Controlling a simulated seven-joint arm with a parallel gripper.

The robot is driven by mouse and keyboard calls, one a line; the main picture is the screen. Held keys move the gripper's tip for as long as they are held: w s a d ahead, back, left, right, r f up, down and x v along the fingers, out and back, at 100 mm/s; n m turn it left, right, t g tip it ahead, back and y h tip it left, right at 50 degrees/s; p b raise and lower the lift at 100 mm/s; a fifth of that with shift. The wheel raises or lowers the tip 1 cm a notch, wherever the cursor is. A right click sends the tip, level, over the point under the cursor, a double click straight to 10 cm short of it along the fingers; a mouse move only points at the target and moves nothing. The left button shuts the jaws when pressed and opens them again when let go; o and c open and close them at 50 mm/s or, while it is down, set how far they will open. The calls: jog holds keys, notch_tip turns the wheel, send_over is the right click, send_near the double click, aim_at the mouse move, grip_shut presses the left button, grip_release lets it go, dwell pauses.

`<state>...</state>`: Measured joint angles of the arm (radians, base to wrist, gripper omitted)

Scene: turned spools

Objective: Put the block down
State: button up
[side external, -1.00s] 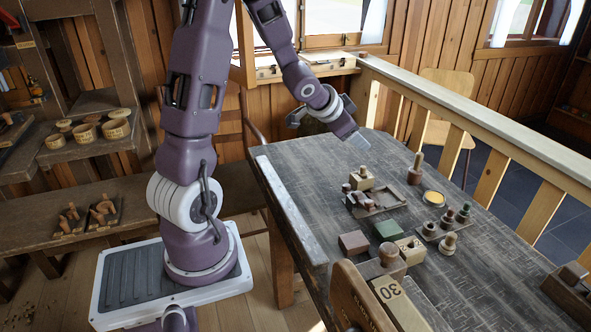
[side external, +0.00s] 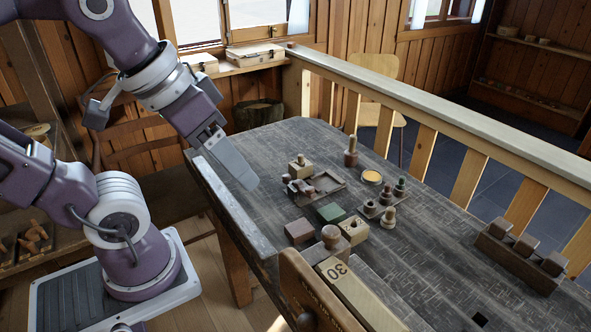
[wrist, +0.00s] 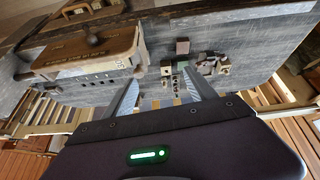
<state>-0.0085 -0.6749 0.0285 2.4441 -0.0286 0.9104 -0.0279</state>
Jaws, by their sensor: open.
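My gripper (side external: 248,182) is open above the left part of the dark table (side external: 430,270). In the wrist view its two fingers are spread with nothing held between their tips (wrist: 163,80). Several blocks sit on the table to the right of the gripper in the side view: a reddish-brown block (side external: 299,231), a green block (side external: 331,212), a pale block with holes (side external: 354,229), and a pale block with a peg on top (side external: 300,169). The gripper is apart from all of them. I cannot tell which one the task means.
A shallow wooden tray (side external: 328,183), a round yellow-topped dish (side external: 372,177) and a tall peg piece (side external: 351,153) stand nearby. A wooden piece marked 30 (side external: 335,268) is at the front. A rack of dark blocks (side external: 518,255) is at right. The table's centre-right is clear.

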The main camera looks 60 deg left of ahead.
jog(key=w+a+r+n+g+h, duration=0.1)
jog(key=w+a+n, duration=0.15)
jog(key=w, duration=0.35)
jog(key=w+a+r+n+g, duration=0.1)
jog(key=w+n, duration=0.2)
jog(key=w, duration=0.2)
jog(key=n+g+y, duration=0.1)
jog(key=n+g, duration=0.2)
jog(key=n, duration=0.9)
send_over(303, 164)
notch_tip(303, 164, down, 26)
jog(key=shift+w+d+r, duration=0.1)
jog(key=shift+d+r, duration=0.05)
jog(key=f, duration=0.6)
jog(key=shift+a+f, duration=0.2)
jog(key=shift+f, duration=0.1)
jog(key=shift+c, duration=0.4)
